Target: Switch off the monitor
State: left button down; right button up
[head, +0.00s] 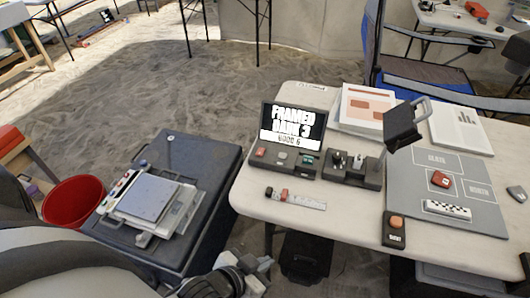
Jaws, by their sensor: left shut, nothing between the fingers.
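The monitor (292,127) stands on the white table, its dark screen lit with large white text and a white strip below. Its base (285,163) carries a red button (261,152), a pale button (282,155) and a greenish one (307,160). My left gripper (260,267) is low at the bottom centre, shut and empty, in front of the table's left part and well apart from the monitor. My right gripper cannot be made out.
The white table (250,198) also bears a device with dark knobs (352,168), an orange-button box (396,229), a grey mat (405,190) and papers (462,128). A dark case (205,160) with a scale-like device (150,197) and a red bucket (74,200) stand left.

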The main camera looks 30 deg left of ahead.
aim_at(261, 152)
jog(key=shift+o, duration=1.2)
pick_arm(q)
jog(key=w+a+r+n+t+y+b, duration=0.1)
jog(key=w+a+r+n+y+b, duration=0.1)
jog(key=w+a+r, duration=0.4)
jog(key=w+a+r+n+t+y+b, duration=0.2)
jog(key=w+a+r+n+y+b, duration=0.1)
jog(key=w+a, duration=0.7)
notch_tip(261, 152, up, 3)
jog(key=shift+w+a+f+y+b, duration=0.15)
jog(key=shift+w+a+y+b, duration=0.2)
jog(key=shift+b, duration=0.55)
pick_arm(e)
jog(key=f, duration=0.2)
jog(key=a+f, duration=0.1)
jog(key=shift+w+a+y, duration=0.1)
jog(key=shift+w+y, duration=0.2)
jog(key=shift+w, duration=0.05)
pick_arm(q)
jog(key=shift+d, duration=0.1)
